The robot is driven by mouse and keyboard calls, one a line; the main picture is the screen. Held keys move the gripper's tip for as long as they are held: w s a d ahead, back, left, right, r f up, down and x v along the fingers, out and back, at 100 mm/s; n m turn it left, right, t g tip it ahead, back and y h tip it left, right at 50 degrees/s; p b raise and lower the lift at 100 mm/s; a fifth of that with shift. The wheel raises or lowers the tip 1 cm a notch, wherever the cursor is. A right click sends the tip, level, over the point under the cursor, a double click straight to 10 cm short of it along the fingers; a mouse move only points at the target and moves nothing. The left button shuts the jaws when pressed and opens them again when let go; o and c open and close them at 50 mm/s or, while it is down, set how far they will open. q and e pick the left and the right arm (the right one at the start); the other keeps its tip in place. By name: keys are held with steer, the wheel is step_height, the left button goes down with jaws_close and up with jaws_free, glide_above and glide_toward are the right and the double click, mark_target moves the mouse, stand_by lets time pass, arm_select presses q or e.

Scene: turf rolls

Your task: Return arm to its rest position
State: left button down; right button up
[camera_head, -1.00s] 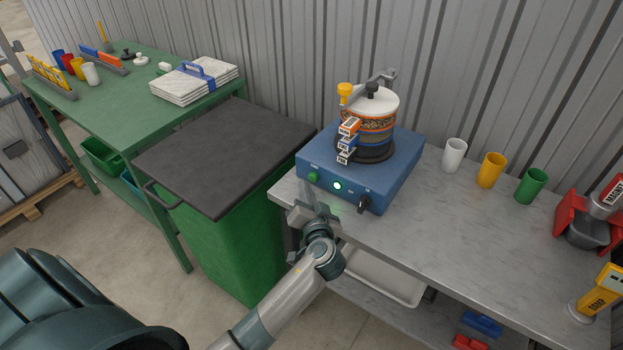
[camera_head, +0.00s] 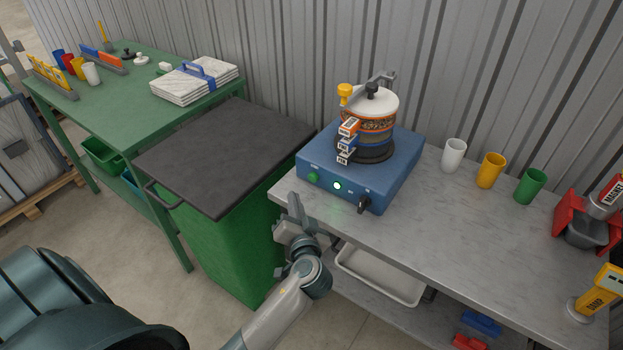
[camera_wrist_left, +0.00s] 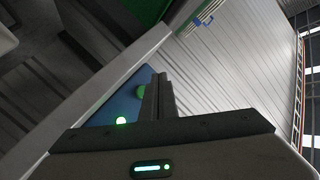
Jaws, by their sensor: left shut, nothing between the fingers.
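My left gripper (camera_head: 294,208) is shut and empty. In the head view it is at the front left edge of the grey worktop (camera_head: 440,240), in front of the blue machine (camera_head: 345,178). The machine holds a round stack (camera_head: 378,122) with a white top, an orange rim and small orange and blue tags on its side. A green light glows on the machine's front. In the left wrist view the shut fingers (camera_wrist_left: 158,92) point up, with part of the blue machine (camera_wrist_left: 118,105) behind them. My right gripper is not in view.
A green bin (camera_head: 235,240) with a dark lid (camera_head: 228,155) stands left of the worktop. White, yellow and green cups (camera_head: 491,170) stand along the wall. A white tray (camera_head: 380,275) sits below the worktop. A green table (camera_head: 110,105) is at the far left.

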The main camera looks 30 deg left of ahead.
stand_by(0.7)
arm_select(q)
steer(key=s+d+f+g+h, duration=0.2)
steer(key=s+f+h, duration=0.15)
steer(key=s, duration=0.35)
steer(key=s+d+f+m+g+h, duration=0.1)
steer(key=s+d+f+g+h, duration=0.15)
steer(key=s+f, duration=0.4)
steer(key=s+d+f+g+h, duration=0.2)
steer(key=s+d+f, duration=0.1)
steer(key=s, duration=0.6)
steer(key=s+d+m+g+h, duration=0.25)
steer(key=s+d, duration=0.25)
steer(key=s, duration=0.4)
step_height(320, 180, down, 26)
steer(key=g, duration=0.1)
steer(key=s+a+f+g, duration=0.1)
steer(key=s+a+f, duration=0.2)
steer(key=s+f, duration=1.5)
steer(key=shift+s+f, duration=0.25)
steer(key=shift+f, duration=0.35)
